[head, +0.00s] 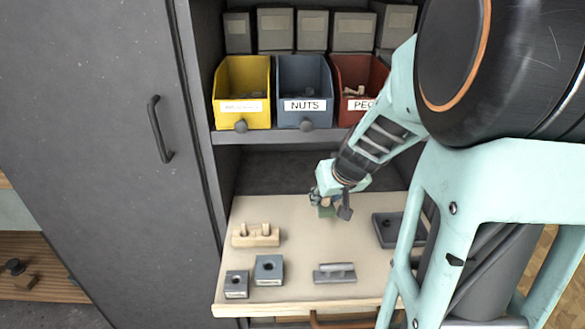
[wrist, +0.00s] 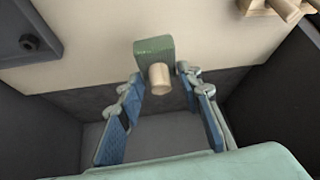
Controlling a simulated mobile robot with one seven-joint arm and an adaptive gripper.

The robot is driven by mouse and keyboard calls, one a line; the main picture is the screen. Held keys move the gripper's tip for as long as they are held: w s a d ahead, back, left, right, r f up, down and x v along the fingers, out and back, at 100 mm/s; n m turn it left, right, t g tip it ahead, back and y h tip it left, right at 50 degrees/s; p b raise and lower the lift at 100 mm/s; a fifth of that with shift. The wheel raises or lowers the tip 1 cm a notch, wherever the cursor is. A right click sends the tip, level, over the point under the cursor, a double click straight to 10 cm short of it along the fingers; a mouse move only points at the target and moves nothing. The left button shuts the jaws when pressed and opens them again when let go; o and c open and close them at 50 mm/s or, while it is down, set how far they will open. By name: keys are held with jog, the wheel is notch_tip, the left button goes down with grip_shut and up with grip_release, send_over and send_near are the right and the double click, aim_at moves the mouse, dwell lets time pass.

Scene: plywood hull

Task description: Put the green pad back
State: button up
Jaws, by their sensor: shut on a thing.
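The green pad (head: 326,211) shows partly under my gripper (head: 332,201) in the head view, over the back part of the pale board; my fingers hide some of it. In the wrist view the green pad (wrist: 154,46) is a small block with a pale wooden knob (wrist: 159,78). The knob is between the two blue-padded fingers of my gripper (wrist: 157,80), which is shut on the pad. I cannot tell whether the pad touches the board.
On the pale board (head: 290,216) are a wooden block with pegs (head: 255,236), two grey socket blocks (head: 268,269) (head: 236,284), a grey handled piece (head: 335,273) and a dark tray (head: 386,232). Yellow (head: 241,90), blue (head: 304,90) and red (head: 358,85) bins stand above. The board's middle is clear.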

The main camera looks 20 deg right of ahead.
jog(key=shift+w+d+f+p, duration=0.25)
jog(key=shift+w+f, duration=0.2)
jog(key=shift+w, duration=0.35)
jog(key=shift+w+d+f+p, duration=0.15)
jog(key=shift+w+f+p, duration=0.25)
jog(key=shift+w, duration=0.35)
jog(key=shift+d+b+x, duration=0.15)
jog(key=shift+b+x, duration=0.5)
jog(key=shift+x, duration=0.3)
jog(key=shift+d+b+x, duration=0.1)
jog(key=shift+b+x, duration=0.5)
jog(key=shift+x, duration=0.3)
jog(key=shift+w, duration=0.1)
jog(key=o, duration=1.1)
jog(key=shift+r, duration=0.1)
jog(key=v, duration=1.2)
